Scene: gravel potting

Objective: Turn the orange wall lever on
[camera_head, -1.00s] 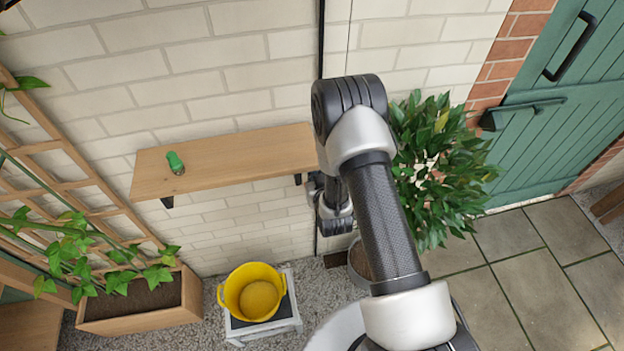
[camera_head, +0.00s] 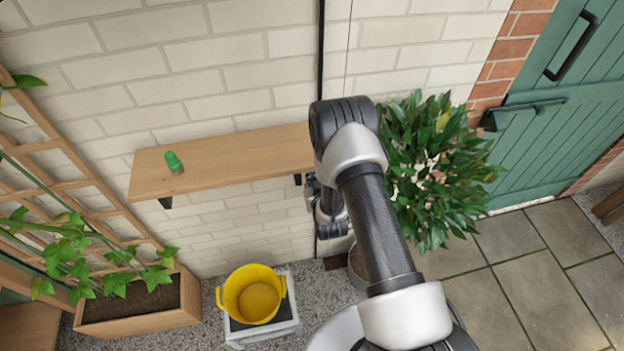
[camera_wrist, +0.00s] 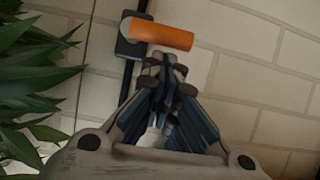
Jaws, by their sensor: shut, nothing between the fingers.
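The orange wall lever (camera_wrist: 162,36) shows in the wrist view, lying across the picture. Its left end meets a dark mount (camera_wrist: 132,38) on the wall, and the handle points right. My gripper (camera_wrist: 168,62) is shut and empty, with its fingertips just below the lever in the picture. I cannot tell whether they touch it. In the head view my arm hides the lever and most of the gripper.
A leafy bush (camera_head: 435,165) stands close to the right of my arm. A wooden shelf (camera_head: 235,160) carries a small green object (camera_head: 174,162). A yellow bucket (camera_head: 252,293) sits on a white stand (camera_head: 270,334). A green door (camera_head: 560,110) is at the right.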

